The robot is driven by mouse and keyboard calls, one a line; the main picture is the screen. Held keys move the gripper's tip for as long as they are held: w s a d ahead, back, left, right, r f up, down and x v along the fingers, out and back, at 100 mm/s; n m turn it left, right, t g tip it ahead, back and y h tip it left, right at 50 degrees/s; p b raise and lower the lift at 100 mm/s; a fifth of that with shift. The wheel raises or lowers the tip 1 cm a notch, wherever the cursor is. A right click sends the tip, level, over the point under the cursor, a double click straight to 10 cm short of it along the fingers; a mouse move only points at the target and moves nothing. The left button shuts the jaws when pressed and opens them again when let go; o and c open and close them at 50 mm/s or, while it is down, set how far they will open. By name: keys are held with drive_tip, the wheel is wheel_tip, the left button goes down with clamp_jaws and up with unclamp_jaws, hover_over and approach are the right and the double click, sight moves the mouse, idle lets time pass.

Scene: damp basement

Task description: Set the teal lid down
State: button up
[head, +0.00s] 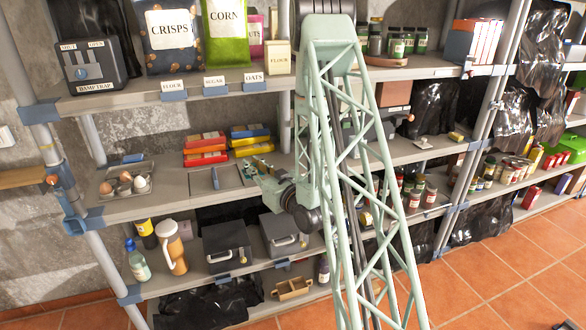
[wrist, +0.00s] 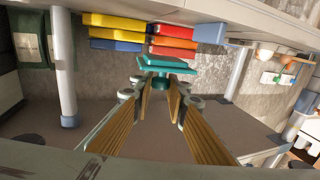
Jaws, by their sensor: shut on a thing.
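The teal lid (wrist: 166,65) shows in the wrist view, which looks upside down. It is a flat slab with a darker round knob (wrist: 161,83). My gripper (wrist: 161,88) is shut on the knob between its wooden-faced fingers, and the slab lies just beyond the fingertips. In the head view my gripper (head: 259,172) is at the middle shelf (head: 115,210), in front of the coloured boxes. The lid is too small and covered there to make out clearly. I cannot tell whether it touches the shelf.
Red, yellow and blue boxes (head: 206,150) are stacked behind my gripper. A grey plate (head: 205,182) lies left of it, then an egg tray (head: 108,187). Two dark boxes (head: 228,244) stand on the shelf below. The upper shelf (head: 130,98) hangs above.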

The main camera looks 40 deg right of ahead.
drive_tip(key=s+d+f+h+b, duration=0.1)
drive_tip(key=s+d+b, duration=0.1)
drive_tip(key=s+d, duration=0.7)
drive_tip(key=shift+s+f+m, duration=0.4)
drive_tip(key=shift+s, duration=1.65)
drive_tip(key=shift+w+d, duration=0.1)
drive_tip(key=w+d, duration=0.1)
drive_tip(key=w, duration=0.4)
drive_tip(key=w+d+f, duration=0.1)
drive_tip(key=w+d, duration=0.1)
drive_tip(key=w, duration=0.3)
drive_tip(key=w+d+b, duration=0.1)
drive_tip(key=w+d, duration=0.1)
drive_tip(key=w, duration=0.3)
drive_tip(key=shift+f, duration=0.25)
drive_tip(key=shift+f, duration=0.1)
drive_tip(key=shift+f+b, duration=0.5)
drive_tip(key=shift+f, duration=1.15)
drive_tip(key=shift+f, duration=0.2)
drive_tip(key=o, duration=0.7)
drive_tip(key=shift+o, duration=0.2)
drive_tip(key=shift+s+r, duration=0.1)
drive_tip(key=shift+r, duration=0.1)
